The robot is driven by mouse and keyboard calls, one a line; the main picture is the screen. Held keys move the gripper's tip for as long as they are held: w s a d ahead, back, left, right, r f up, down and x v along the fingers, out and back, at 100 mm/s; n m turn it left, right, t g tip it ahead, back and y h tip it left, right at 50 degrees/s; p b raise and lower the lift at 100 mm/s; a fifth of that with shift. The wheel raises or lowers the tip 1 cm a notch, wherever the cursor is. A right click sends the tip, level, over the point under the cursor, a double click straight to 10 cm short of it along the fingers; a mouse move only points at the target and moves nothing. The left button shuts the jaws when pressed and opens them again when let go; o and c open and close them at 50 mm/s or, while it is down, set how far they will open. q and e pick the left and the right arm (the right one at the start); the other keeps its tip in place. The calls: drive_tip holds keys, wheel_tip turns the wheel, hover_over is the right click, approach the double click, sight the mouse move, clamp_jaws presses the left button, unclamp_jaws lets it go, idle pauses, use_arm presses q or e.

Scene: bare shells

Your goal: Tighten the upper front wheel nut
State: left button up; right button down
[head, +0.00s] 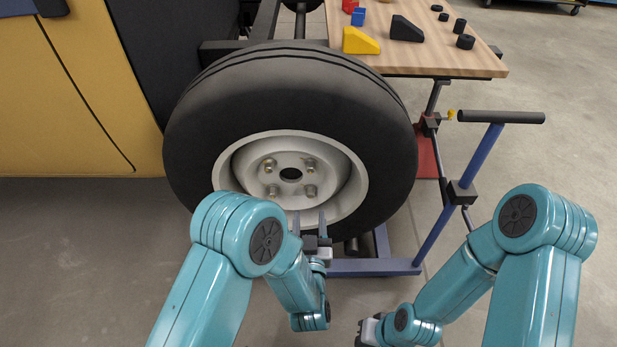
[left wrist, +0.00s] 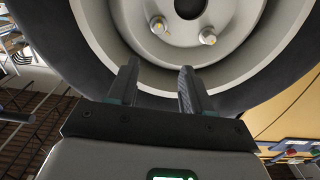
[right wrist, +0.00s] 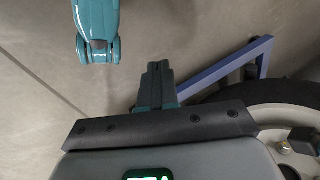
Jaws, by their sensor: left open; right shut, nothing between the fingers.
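The wheel (head: 290,110) stands upright in front of me, with a black tyre and a pale rim. Several small nuts sit around its dark hub hole: upper left (head: 269,166), upper right (head: 310,165), lower left (head: 271,190) and lower right (head: 310,190). I cannot tell which side is front. My left gripper (head: 310,215) is open and empty, fingers pointing at the wheel's lower rim, below the nuts. In the left wrist view, two nuts (left wrist: 158,24) (left wrist: 208,37) show beyond the open fingers (left wrist: 160,68), apart from them. My right gripper (right wrist: 158,68) is shut and empty, low at the right.
A yellow vehicle body (head: 60,110) stands left of the wheel. A wooden table (head: 440,62) with coloured blocks and black pieces is behind right. A blue stand (head: 375,266) with a post and black handle (head: 500,117) rises right of the wheel. Open floor lies farther right.

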sight(310, 169)
use_arm(q)
drive_tip(key=w+b, duration=0.2)
drive_tip(key=w, duration=0.5)
drive_tip(key=w+b, duration=0.2)
drive_tip(key=w, duration=0.6)
drive_tip(key=shift+d+f, duration=0.15)
drive_tip(key=shift+f, duration=0.05)
drive_tip(key=shift+w+r, duration=0.1)
drive_tip(key=shift+w, duration=0.55)
use_arm(e)
drive_tip(key=shift+t, duration=0.4)
drive_tip(key=f, duration=0.1)
drive_tip(key=w+f, duration=0.1)
drive_tip(key=f, duration=0.1)
drive_tip(key=w+d+f, duration=0.1)
drive_tip(key=shift+w+f, duration=0.1)
drive_tip(key=shift+f, duration=0.3)
use_arm(q)
clamp_jaws()
